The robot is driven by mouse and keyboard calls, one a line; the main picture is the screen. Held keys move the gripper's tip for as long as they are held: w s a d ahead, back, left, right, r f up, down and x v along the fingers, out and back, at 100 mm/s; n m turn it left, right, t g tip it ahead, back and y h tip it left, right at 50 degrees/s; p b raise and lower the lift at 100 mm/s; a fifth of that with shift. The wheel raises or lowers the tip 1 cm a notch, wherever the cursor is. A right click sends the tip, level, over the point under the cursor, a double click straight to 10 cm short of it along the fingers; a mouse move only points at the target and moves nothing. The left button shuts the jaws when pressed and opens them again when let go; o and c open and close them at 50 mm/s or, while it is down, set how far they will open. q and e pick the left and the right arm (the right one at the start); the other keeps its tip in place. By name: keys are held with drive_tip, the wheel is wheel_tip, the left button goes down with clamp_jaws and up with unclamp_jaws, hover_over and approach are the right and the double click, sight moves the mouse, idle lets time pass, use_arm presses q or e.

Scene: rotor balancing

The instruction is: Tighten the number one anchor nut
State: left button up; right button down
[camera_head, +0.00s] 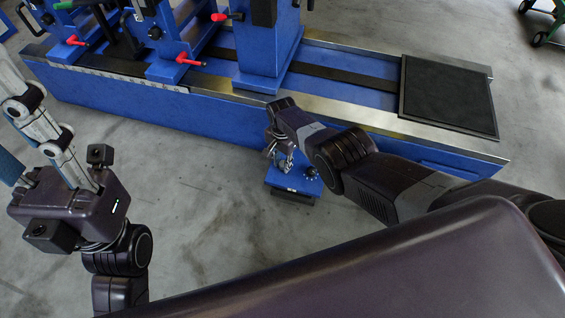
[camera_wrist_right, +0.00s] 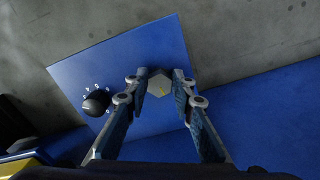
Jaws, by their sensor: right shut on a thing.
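The hex anchor nut (camera_wrist_right: 158,84), pale grey with a small yellow mark, sits on a square blue plate (camera_wrist_right: 110,62) in the right wrist view. My right gripper (camera_wrist_right: 158,76) is shut on it, one finger on either side. The plate also shows in the head view (camera_head: 291,187), low beside the long blue bench, with my right gripper (camera_head: 284,162) pointing down over it; the nut is hidden there. My left gripper (camera_head: 32,130) is raised at the left of the head view, away from the plate. Its fingertips are partly cut off by the frame edge.
A black knob (camera_wrist_right: 96,102) ringed by small white marks stands on the plate, close to the nut. The blue bench (camera_head: 150,100) with metal rails runs behind, bearing blue stands with red handles (camera_head: 190,60) and a black mat (camera_head: 447,95). Grey floor (camera_head: 200,220) is clear in front.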

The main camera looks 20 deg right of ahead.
sight(282, 164)
drive_tip(key=shift+w+m, duration=0.1)
drive_tip(key=shift+m, duration=0.6)
drive_tip(key=c, duration=1.6)
unclamp_jaws()
drive_tip(key=shift+r, duration=0.1)
drive_tip(key=shift+r, duration=5.95)
